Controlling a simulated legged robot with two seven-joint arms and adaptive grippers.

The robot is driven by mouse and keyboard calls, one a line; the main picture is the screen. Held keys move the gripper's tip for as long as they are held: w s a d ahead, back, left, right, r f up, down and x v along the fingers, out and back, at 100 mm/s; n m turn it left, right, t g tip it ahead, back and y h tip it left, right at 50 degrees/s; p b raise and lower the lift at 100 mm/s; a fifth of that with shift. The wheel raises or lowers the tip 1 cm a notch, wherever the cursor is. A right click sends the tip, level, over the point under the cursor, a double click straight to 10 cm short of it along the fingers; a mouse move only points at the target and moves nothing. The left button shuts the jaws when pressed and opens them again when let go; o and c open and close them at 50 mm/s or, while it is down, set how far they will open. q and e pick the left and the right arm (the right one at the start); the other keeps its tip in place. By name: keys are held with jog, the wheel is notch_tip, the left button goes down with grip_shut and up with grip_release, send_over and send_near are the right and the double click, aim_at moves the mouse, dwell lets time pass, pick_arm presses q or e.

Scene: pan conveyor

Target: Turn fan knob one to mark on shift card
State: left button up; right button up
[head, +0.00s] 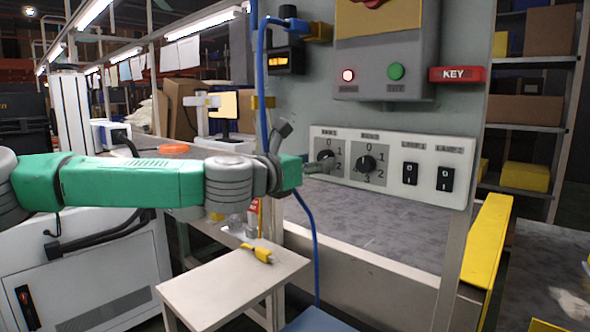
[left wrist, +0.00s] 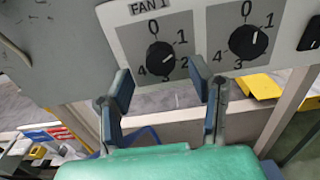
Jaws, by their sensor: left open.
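The fan one knob (left wrist: 160,55) is black and round on a grey plate with numbers 0 to 4, under a FAN 1 label. Its pale pointer line leans right, roughly between 1 and 2. In the head view it is largely hidden by my left gripper (head: 318,165). In the left wrist view my left gripper (left wrist: 161,84) is open and empty. Its fingertips are apart, just below and to either side of the knob; whether they touch the panel is unclear. I cannot make out a shift card. My right gripper is not in view.
The control panel (head: 391,196) also holds a second fan knob (head: 367,164) close by on the right and two black lamp switches (head: 410,174). A grey box (head: 384,60) with red and green buttons is above. A small side table (head: 228,288) bears a yellow object (head: 258,252).

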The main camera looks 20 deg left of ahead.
pick_arm(q)
jog(key=v, duration=0.9)
jog(key=shift+s, duration=0.15)
jog(key=shift+a, duration=0.1)
